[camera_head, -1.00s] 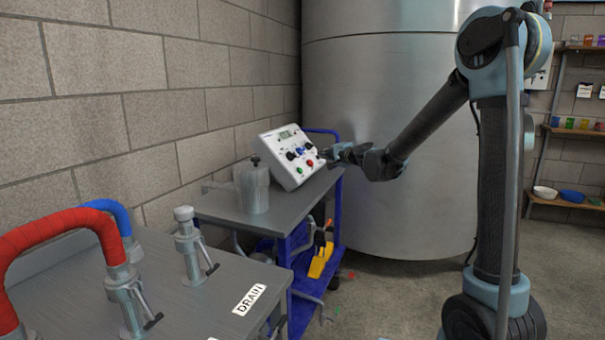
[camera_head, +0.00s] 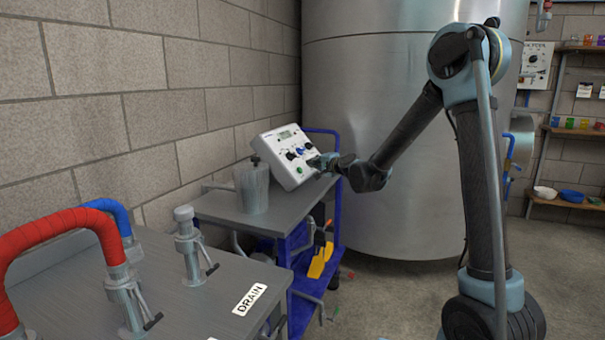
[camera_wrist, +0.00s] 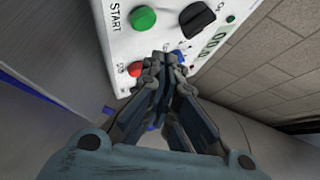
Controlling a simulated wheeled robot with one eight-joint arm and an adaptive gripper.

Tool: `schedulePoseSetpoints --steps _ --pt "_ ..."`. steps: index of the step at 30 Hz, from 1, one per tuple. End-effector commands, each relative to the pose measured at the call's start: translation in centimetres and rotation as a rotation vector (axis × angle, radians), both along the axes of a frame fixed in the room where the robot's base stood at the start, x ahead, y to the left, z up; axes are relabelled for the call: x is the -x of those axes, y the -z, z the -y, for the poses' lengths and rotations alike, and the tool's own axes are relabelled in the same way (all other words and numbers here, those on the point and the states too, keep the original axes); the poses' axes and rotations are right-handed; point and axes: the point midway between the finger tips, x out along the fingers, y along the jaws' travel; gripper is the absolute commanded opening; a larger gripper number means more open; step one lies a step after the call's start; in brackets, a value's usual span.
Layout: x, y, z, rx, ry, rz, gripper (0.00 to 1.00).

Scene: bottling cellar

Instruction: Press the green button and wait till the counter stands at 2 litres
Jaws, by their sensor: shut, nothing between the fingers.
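A white control box (camera_head: 272,152) with a slanted face stands on the grey cart. Its green button (camera_head: 299,170) shows in the head view, and in the wrist view it is the round green button (camera_wrist: 143,18) beside the word START. The counter display (camera_head: 284,135) also shows in the wrist view (camera_wrist: 213,40), tilted; I cannot read its digits surely. My gripper (camera_head: 313,162) is shut and empty at the right side of the panel. In the wrist view its fingertips (camera_wrist: 166,60) are beside the red button (camera_wrist: 135,70), apart from the green one; contact with the panel is unclear.
Black knobs (camera_wrist: 197,18) sit near the green button. A grey metal canister (camera_head: 251,188) stands left of the box on the cart (camera_head: 230,212). A large steel tank (camera_head: 400,150) stands behind my arm. A bench with hoses and a DRAIN label (camera_head: 249,298) is in front.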

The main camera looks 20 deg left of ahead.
Motion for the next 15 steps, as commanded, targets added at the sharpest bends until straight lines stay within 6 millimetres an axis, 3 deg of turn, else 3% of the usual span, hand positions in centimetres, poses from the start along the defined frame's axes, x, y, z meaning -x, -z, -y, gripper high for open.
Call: schedulePoseSetpoints --steps 6,15 --pt "0.0 1.2 -1.3 0.001 -0.002 0.000 0.00" --pt "-0.1 1.5 -1.7 0.000 -0.001 0.000 0.00"
